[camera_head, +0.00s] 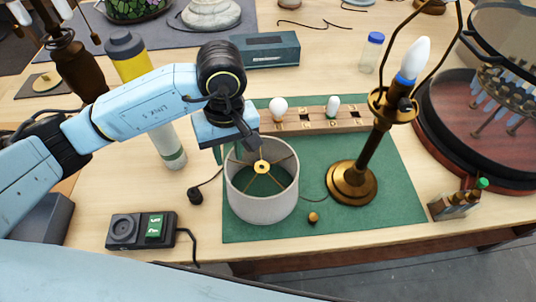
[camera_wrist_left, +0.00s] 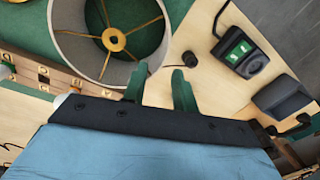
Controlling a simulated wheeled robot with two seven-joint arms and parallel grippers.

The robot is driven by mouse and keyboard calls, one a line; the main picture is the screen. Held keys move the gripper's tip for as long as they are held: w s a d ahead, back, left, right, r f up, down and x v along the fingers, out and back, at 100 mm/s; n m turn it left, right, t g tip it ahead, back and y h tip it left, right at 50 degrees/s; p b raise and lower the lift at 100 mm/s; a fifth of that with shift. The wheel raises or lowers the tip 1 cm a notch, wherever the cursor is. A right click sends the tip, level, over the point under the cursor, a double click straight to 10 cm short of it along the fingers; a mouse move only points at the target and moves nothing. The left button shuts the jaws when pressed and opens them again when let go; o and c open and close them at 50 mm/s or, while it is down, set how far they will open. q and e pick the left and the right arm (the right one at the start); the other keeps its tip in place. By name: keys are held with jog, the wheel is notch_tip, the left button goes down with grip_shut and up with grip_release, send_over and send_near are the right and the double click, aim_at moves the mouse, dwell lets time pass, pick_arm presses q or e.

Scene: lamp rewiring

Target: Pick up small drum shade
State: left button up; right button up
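The small drum shade (camera_head: 262,190) is a pale grey open cylinder with a brass ring and spokes inside. It stands upright on the green mat (camera_head: 385,215), left of the brass lamp. In the left wrist view the shade (camera_wrist_left: 72,62) fills the upper left. My left gripper (camera_head: 229,152) is above the shade's back-left rim. In the left wrist view its green fingers (camera_wrist_left: 158,73) are apart, with nothing held between them. One fingertip overlaps the rim's edge in that view; I cannot tell if it touches. My right gripper is not in view.
The brass lamp (camera_head: 352,182) with a white bulb stands right of the shade. A wooden bulb rack (camera_head: 305,123) lies behind it. A black device with a green display (camera_head: 140,230) and a white-green bottle (camera_head: 171,150) are to the left. A round case (camera_head: 440,120) is at right.

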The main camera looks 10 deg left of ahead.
pick_arm(q)
send_over(229, 187)
notch_tip(229, 187, down, 6)
jog(key=f+p, duration=0.1)
jog(key=f, duration=0.2)
jog(key=shift+w+f, duration=0.2)
notch_tip(229, 187, down, 3)
jog(key=shift+f+p, duration=0.15)
jog(key=shift+p, duration=0.2)
jog(key=shift+f, duration=0.1)
grip_shut()
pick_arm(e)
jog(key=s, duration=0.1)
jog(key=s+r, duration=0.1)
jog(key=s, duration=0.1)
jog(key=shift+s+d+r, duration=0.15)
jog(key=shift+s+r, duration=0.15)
